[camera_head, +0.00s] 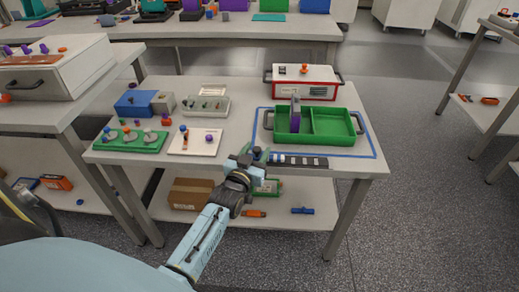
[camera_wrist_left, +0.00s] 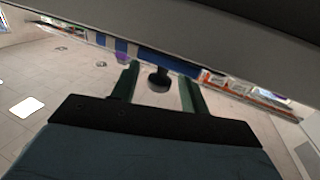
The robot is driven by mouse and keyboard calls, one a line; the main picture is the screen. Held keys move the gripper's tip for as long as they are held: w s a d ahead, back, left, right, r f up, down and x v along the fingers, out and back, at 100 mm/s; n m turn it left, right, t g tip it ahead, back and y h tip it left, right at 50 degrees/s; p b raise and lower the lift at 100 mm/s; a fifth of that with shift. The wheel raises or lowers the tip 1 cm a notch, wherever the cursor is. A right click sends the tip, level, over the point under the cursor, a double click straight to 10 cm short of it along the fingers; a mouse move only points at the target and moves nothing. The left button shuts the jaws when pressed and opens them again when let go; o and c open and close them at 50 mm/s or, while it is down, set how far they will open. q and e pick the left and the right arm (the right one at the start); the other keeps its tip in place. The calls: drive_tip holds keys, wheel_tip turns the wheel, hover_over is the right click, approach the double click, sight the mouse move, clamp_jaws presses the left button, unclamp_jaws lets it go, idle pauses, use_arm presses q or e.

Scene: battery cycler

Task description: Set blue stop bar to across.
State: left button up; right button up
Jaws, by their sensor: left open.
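My left gripper (camera_head: 252,157) is at the front edge of the table, left of a dark strip with pale and blue blocks (camera_head: 298,161). In the left wrist view its two fingers (camera_wrist_left: 160,88) are apart. A black round knob (camera_wrist_left: 158,80) shows between them; I cannot tell whether they touch it. A long blue bar-like thing (camera_wrist_left: 165,63) runs behind the knob in the wrist view. I cannot tell for certain that it is the blue stop bar or which way that bar is set. The gripper hides part of the table edge. My right gripper does not show.
A green tray (camera_head: 359,137) with a purple-grey block (camera_head: 295,112) stands inside a blue outline. A red-edged white box (camera_head: 303,83) is behind it. To the left are a white board (camera_head: 207,142), a green board (camera_head: 129,144) and a blue box (camera_head: 133,103).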

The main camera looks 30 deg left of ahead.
use_arm(q)
drive_tip(key=shift+w+a, duration=0.2)
drive_tip(key=shift+w, duration=1.1)
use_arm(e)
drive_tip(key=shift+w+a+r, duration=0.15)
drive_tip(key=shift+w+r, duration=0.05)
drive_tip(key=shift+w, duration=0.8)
use_arm(q)
drive_tip(key=shift+c, duration=0.2)
clamp_jaws()
